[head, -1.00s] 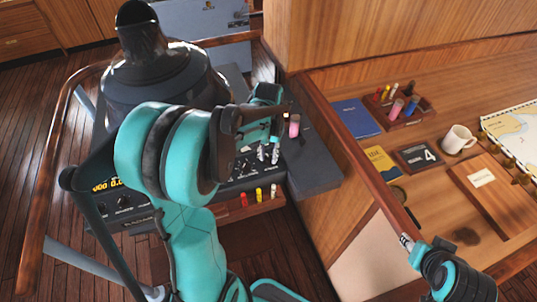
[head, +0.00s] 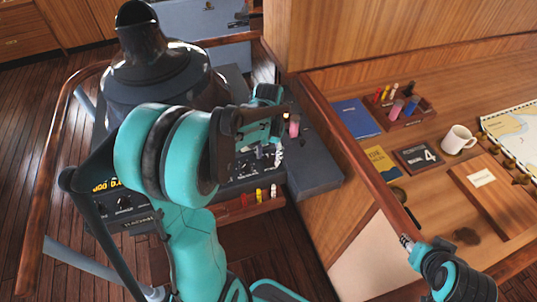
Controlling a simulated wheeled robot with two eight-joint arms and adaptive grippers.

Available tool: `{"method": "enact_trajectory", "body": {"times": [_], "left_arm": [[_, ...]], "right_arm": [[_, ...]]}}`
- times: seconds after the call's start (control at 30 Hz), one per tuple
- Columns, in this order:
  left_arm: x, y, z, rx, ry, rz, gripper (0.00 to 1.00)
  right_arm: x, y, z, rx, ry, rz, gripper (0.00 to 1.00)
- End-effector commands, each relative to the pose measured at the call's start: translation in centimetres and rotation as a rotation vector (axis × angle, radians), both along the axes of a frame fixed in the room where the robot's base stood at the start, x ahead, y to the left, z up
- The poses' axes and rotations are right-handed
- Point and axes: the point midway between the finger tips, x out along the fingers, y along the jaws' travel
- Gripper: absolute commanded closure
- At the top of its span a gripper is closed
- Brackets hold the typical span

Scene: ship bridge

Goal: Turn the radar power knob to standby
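A dark radar console (head: 140,220) carries a front panel with orange digits (head: 107,185) and a black knob (head: 123,202) at its left. More small controls (head: 245,172) show at the panel's right end. I cannot read which knob is the power knob, and my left arm hides the panel's middle. My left gripper (head: 276,156) points down at the right end of the panel, with its metal fingertips close to the controls. Contact and finger gap cannot be made out. My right gripper (head: 406,241) is at the lower right, away from the console, its opening unclear.
A wooden holder with several coloured pens (head: 258,195) lies below the panel. A pink cylinder (head: 294,127) stands right of the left gripper. A wooden rail encloses the console.

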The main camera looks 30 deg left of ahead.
Motion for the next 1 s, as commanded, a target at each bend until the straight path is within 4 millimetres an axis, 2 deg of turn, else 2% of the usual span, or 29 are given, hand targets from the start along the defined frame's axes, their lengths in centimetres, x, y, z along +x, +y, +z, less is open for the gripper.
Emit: {"method": "enact_trajectory", "body": {"times": [0.27, 0.37, 0.7, 0.83, 1.0], "left_arm": [[0.0, 0.0, 0.7, 0.0, 0.0, 0.0, 0.54], [0.0, 0.0, 2.3, 0.0, 0.0, 0.0, 0.54], [-0.1, 0.0, 9.4, 0.0, 0.0, 0.0, 0.54], [0.0, 0.0, 11.1, 0.0, 0.0, 0.0, 0.54], [0.0, 0.0, 12.0, 0.0, 0.0, 0.0, 0.54]], "right_arm": [[0.0, 0.0, 0.0, 0.0, 0.0, 0.0, 0.6], [0.0, 0.0, 0.0, 0.0, 0.0, 0.0, 0.6], [0.0, 0.0, 0.0, 0.0, 0.0, 0.0, 0.6], [0.0, 0.0, 0.0, 0.0, 0.0, 0.0, 0.6], [0.0, 0.0, 0.0, 0.0, 0.0, 0.0, 0.6]]}}
